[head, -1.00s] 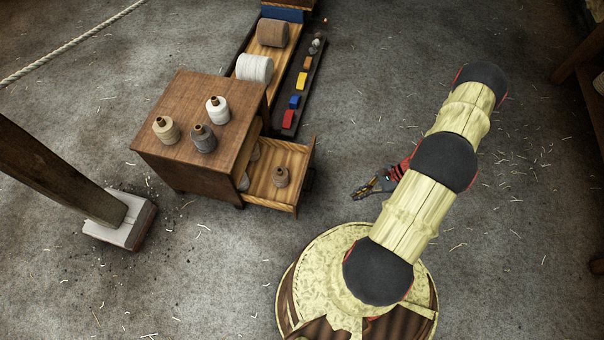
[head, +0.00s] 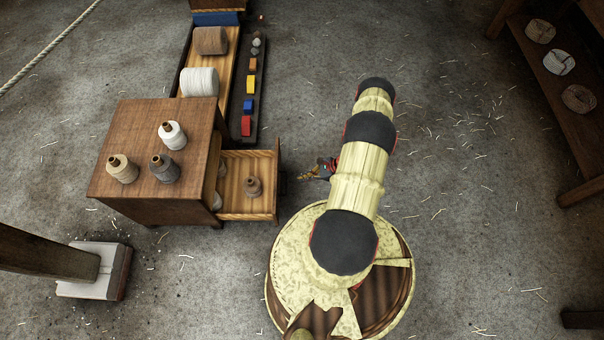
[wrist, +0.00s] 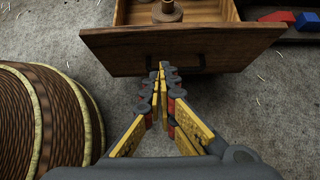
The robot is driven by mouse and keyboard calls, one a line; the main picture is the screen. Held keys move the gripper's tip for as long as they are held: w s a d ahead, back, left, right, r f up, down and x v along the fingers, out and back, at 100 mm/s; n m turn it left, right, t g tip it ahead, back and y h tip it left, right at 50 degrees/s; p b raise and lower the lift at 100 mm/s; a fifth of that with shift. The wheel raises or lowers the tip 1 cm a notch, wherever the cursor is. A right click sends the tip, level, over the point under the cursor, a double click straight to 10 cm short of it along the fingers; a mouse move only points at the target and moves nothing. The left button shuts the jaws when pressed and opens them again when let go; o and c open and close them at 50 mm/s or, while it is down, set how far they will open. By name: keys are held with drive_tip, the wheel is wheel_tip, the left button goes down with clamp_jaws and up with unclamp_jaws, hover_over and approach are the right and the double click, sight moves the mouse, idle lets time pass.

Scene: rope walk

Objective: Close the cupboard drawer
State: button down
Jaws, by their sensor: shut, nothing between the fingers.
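The wooden cupboard (head: 140,135) stands left of the middle in the head view. Its drawer (head: 232,207) is pulled out to the right, with a brown spool (head: 253,187) inside. In the wrist view the drawer front (wrist: 220,42) faces my gripper and carries a dark handle. My gripper (head: 303,177) is shut and empty, a little to the right of the drawer front in the head view. In the wrist view the gripper's fingertips (wrist: 162,72) overlap the handle area; I cannot tell whether they touch it.
Several spools, such as a white one (head: 172,134), stand on the cupboard top. A dark tray (head: 240,128) with coloured blocks lies behind the cupboard. A post on a pale block (head: 95,270) stands at the left front. A shelf with rope coils (head: 559,62) is at the right.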

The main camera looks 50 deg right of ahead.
drive_tip(key=shift+w+a+f+b, duration=0.55)
drive_tip(key=shift+w+a+f, duration=0.2)
drive_tip(key=shift+w+a, duration=0.3)
drive_tip(key=shift+w+a+f+b, duration=0.6)
drive_tip(key=shift+w+a+f, duration=0.25)
drive_tip(key=shift+w, duration=0.35)
drive_tip(key=shift+w+a+f+b, duration=0.55)
drive_tip(key=shift+w+a+f, duration=0.1)
drive_tip(key=shift+w+a, duration=0.45)
drive_tip(key=shift+w, duration=0.1)
